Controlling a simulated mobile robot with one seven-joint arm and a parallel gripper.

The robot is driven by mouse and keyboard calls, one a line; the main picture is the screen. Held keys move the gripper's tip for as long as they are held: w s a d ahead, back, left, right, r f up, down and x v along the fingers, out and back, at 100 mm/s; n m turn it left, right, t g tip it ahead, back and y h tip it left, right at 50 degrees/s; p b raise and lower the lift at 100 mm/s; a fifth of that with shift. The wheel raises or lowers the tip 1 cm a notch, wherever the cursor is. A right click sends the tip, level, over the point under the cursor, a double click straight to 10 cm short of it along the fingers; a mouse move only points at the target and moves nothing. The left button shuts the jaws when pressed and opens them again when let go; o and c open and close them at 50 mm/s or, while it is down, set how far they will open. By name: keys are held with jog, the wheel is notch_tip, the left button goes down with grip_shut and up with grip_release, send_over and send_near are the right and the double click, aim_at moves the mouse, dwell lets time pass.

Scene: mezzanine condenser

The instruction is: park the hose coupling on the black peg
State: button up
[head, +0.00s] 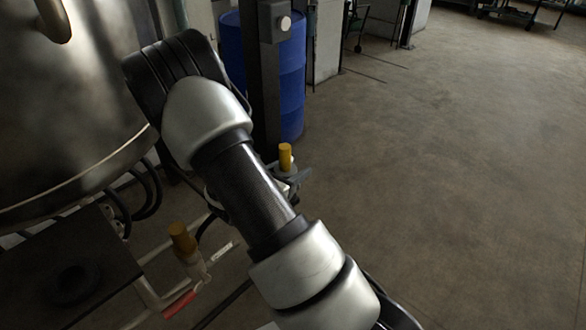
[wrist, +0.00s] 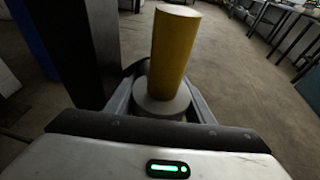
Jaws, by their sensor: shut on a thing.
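The hose coupling, a yellow cylinder on a pale grey collar, stands roughly upright in my gripper (head: 290,182). Its yellow part (head: 286,157) shows above the jaws in the head view. In the wrist view the coupling (wrist: 173,55) rises between the two fingers of my gripper (wrist: 162,100), which are shut around its collar. A dark post (head: 265,95) stands just behind and left of the gripper. A dark block near its top carries a short stub with a pale round end (head: 284,23); I cannot tell if this is the black peg.
A large metal tank (head: 70,110) fills the left. Below it are pipework, a second yellow-capped fitting (head: 182,240) and a red handle (head: 179,304). A blue drum (head: 291,80) stands behind the post. The floor (head: 450,170) on the right is clear.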

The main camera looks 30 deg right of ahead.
jog(key=shift+f+b, duration=0.7)
jog(key=shift+f, duration=0.25)
jog(key=o, duration=1.5)
jog(key=shift+c, duration=0.2)
notch_tip(320, 180, up, 10)
jog(key=p, duration=0.3)
jog(key=shift+p, duration=0.3)
